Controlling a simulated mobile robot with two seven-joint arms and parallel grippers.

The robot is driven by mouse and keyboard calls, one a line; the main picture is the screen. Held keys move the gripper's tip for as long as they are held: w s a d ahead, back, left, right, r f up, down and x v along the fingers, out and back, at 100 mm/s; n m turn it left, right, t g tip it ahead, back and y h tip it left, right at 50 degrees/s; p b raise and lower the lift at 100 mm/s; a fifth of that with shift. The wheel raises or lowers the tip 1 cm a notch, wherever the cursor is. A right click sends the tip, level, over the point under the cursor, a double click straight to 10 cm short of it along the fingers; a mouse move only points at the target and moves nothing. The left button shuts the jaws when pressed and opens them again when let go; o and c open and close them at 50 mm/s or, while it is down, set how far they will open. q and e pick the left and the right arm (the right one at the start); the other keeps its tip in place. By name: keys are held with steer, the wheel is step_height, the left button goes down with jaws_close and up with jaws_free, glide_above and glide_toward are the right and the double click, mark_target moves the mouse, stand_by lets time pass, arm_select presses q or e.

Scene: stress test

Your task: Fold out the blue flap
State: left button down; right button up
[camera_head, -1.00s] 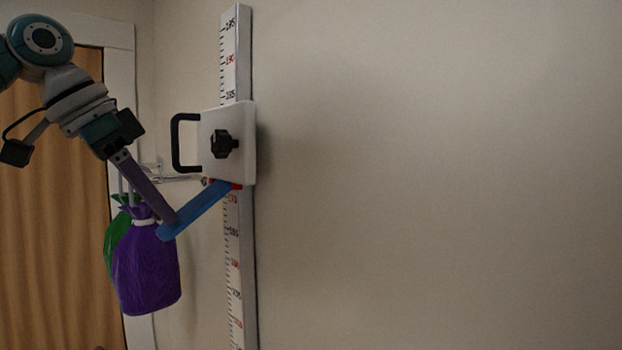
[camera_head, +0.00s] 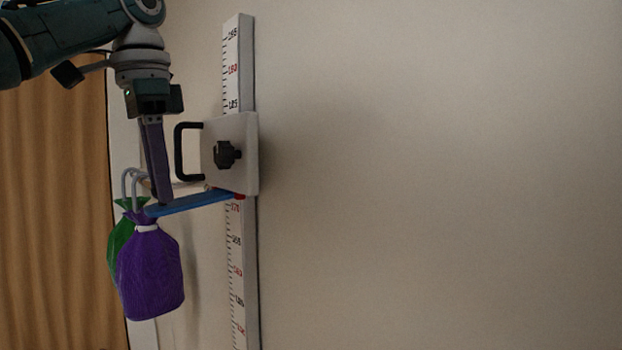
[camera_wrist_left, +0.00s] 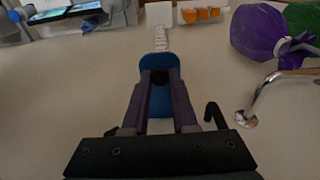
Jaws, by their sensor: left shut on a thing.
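The blue flap (camera_head: 200,202) sticks out to the left from the lower edge of the white slider block (camera_head: 243,170) on the wall-mounted measuring scale (camera_head: 238,265). It is close to horizontal, with its outer end slightly lower in the head view. My left gripper (camera_head: 163,202) comes down from above and is shut on the flap near its outer end. In the left wrist view, the flap (camera_wrist_left: 160,62) lies between the purple fingertips (camera_wrist_left: 160,80), which hide part of it. The right gripper is not in view.
A purple bag (camera_head: 152,272) and a green bag (camera_head: 120,240) hang from metal hooks (camera_head: 130,178) just left of and below the flap. A black handle (camera_head: 182,152) and black knob (camera_head: 226,154) protrude from the slider. The wall on the right is bare.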

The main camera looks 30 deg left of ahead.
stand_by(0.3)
arm_select(q)
steer(key=c, duration=0.7)
jaws_free()
steer(key=shift+c, duration=0.2)
steer(key=shift+f, duration=0.1)
